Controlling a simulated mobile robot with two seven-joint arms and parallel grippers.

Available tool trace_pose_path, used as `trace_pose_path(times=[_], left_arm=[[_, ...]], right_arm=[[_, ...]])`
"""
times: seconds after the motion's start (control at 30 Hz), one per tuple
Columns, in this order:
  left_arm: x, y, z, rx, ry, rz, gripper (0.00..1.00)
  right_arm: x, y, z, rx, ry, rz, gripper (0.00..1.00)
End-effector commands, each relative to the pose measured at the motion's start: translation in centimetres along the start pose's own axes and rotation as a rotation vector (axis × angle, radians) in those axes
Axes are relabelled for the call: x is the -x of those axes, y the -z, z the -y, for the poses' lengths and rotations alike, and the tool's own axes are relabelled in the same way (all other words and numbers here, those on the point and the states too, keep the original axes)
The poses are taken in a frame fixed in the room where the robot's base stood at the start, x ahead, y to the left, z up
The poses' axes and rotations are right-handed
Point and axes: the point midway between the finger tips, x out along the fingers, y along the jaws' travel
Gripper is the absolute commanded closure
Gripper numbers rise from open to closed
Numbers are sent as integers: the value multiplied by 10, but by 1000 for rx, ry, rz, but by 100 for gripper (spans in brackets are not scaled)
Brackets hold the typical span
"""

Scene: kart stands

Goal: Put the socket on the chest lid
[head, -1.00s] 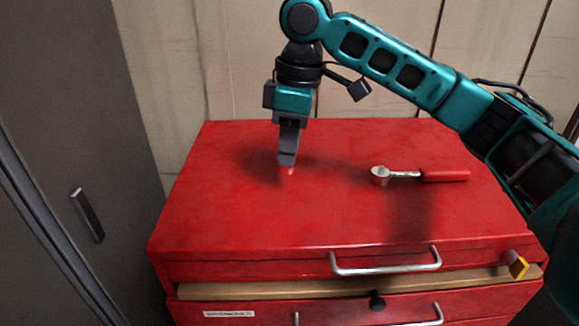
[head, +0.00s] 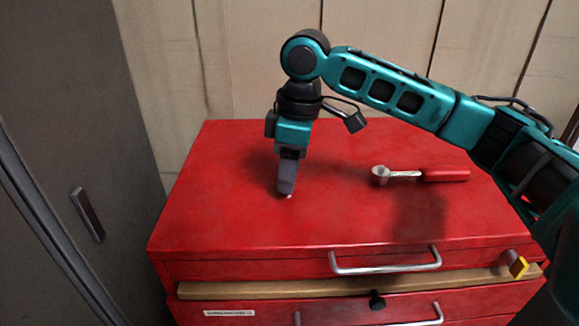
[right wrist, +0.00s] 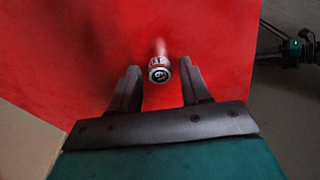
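The socket (right wrist: 159,70) is a small silvery cylinder with dark marks on its end. In the right wrist view it lies between and slightly beyond the fingers of my right gripper (right wrist: 160,85), with red showing on both sides of it. In the head view only a small pale bit of the socket (head: 289,195) shows under the fingertips. The right gripper (head: 286,190) is open, pointing down, very low over the red chest lid (head: 230,220). I cannot tell exactly whether the socket rests fully on the lid. My left gripper is not in view.
A ratchet (head: 398,174) with a red handle lies on the lid to the right. A grey cabinet (head: 80,120) stands at the left. The lid's front left is clear.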

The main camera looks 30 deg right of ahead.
Motion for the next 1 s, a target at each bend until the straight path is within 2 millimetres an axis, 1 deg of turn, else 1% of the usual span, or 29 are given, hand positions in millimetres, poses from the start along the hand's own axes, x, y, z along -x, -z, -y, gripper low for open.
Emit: trace_pose_path(times=[0.27,0.37,0.47,0.8,0.9,1.0], left_arm=[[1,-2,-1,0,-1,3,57],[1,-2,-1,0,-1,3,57],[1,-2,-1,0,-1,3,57],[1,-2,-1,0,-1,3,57],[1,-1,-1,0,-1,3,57],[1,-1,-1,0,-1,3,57]], right_arm=[[1,0,0,0,0,0,48],[6,1,0,0,-1,-1,48],[19,1,0,0,-2,-3,48],[94,1,0,-1,-3,-4,48],[108,1,0,-1,-3,-2,48],[117,0,0,-1,-1,-1,48]])
